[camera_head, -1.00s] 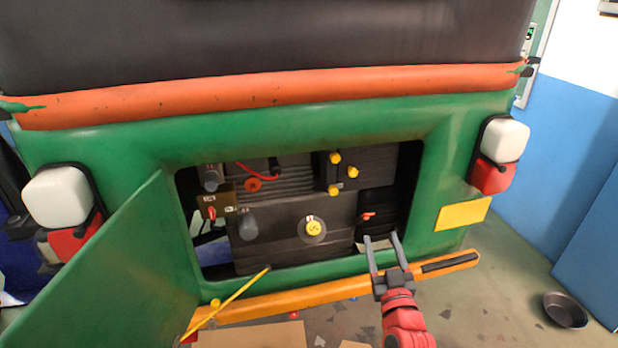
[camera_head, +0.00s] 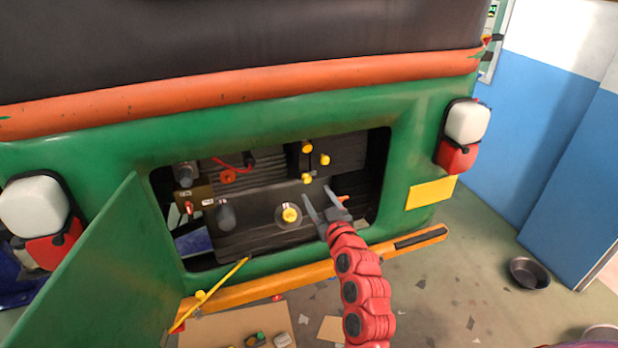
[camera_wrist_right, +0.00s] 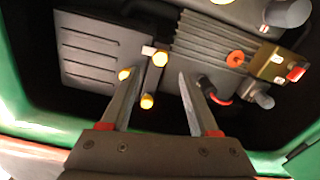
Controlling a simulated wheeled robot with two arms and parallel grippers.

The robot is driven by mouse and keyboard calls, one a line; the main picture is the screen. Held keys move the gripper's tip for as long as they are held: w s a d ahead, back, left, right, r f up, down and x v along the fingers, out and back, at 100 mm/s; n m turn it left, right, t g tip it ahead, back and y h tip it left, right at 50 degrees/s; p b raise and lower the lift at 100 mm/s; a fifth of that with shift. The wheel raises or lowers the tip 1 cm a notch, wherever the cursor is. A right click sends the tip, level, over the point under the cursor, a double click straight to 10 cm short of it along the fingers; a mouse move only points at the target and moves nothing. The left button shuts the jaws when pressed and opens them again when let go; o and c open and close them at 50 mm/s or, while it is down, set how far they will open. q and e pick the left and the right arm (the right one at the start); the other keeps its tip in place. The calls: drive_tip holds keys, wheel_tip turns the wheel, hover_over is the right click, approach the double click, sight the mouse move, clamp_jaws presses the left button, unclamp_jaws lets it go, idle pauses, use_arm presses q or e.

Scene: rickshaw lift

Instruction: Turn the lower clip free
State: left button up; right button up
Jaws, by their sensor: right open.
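Several yellow-ended clips sit on a dark bracket beside the black ribbed box inside the open engine bay. The lower clip (camera_head: 307,178) is the bottom one in the head view; it appears to be the top yellow end (camera_wrist_right: 160,58) in the inverted wrist view. My right gripper (camera_head: 316,191) is open and empty, its fingertips just below the lower clip in the head view. In the wrist view the fingers (camera_wrist_right: 160,72) stand on either side of the clip's line; I cannot tell the remaining depth gap. My left gripper is not in view.
The green bay frame (camera_head: 410,130) surrounds the opening, and the open green door (camera_head: 100,270) stands at left. A yellow prop rod (camera_head: 215,290) and an orange bumper bar (camera_head: 270,288) cross below. A yellow cap (camera_head: 290,214) lies left of my gripper. A dark bowl (camera_head: 529,272) is on the floor.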

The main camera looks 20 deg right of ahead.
sight(308, 180)
drive_tip(key=w+p, duration=0.2)
drive_tip(key=w, duration=0.4)
drive_tip(key=shift+a, duration=0.15)
drive_tip(key=shift+w+f, duration=0.1)
drive_tip(key=shift+w, duration=0.45)
drive_tip(key=shift+c, duration=0.4)
clamp_jaws()
